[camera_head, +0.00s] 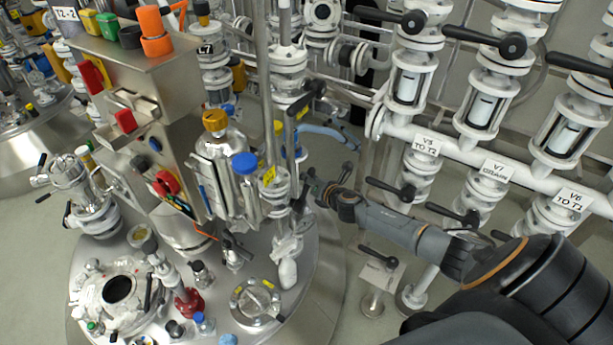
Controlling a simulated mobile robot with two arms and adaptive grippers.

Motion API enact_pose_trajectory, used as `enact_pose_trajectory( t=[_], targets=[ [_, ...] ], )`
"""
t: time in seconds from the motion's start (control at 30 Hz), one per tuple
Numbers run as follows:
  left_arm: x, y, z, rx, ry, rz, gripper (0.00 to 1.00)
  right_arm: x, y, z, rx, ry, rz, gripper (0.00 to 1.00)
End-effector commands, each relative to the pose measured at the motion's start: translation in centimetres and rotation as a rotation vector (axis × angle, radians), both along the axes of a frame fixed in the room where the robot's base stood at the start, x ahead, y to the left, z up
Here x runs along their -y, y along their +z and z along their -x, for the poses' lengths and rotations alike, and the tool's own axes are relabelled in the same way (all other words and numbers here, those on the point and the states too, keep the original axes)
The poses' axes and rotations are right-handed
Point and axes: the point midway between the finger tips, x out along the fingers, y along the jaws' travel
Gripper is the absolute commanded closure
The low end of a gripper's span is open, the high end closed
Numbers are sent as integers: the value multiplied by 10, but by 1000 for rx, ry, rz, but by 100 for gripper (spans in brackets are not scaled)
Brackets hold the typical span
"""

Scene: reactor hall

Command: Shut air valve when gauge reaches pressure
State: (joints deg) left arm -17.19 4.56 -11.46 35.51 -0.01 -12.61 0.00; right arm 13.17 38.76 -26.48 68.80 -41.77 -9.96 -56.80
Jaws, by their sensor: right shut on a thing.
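My right arm reaches in from the lower right, and its gripper (314,188) is at the pipework at the right edge of the steel reactor lid (318,262). It is shut on a small dark valve handle beside the white pipe fitting (287,246); the handle is mostly hidden by the fingers. I cannot tell how far the valve is turned. No gauge dial can be read in this view. My left gripper is not in view.
A steel control box (170,75) with coloured buttons stands at the left of the lid. White pipes with sight glasses (408,82) and black lever handles (482,38) line the right, labelled V5 (425,145), V7 and V6. Upright pipes crowd the gripper.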

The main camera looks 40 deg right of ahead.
Motion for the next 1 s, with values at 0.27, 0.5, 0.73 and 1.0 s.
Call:
enact_pose_trajectory(
  t=[0.27,0.5,0.73,1.0],
  targets=[
    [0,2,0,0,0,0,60,8,-9,6,-24,-15,-10,100],
    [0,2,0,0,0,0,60,8,-10,6,-25,-15,-14,100],
    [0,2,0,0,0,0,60,8,-10,6,-25,-14,-14,77],
    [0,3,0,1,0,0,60,6,-7,4,-20,-9,-15,57]
  ],
)
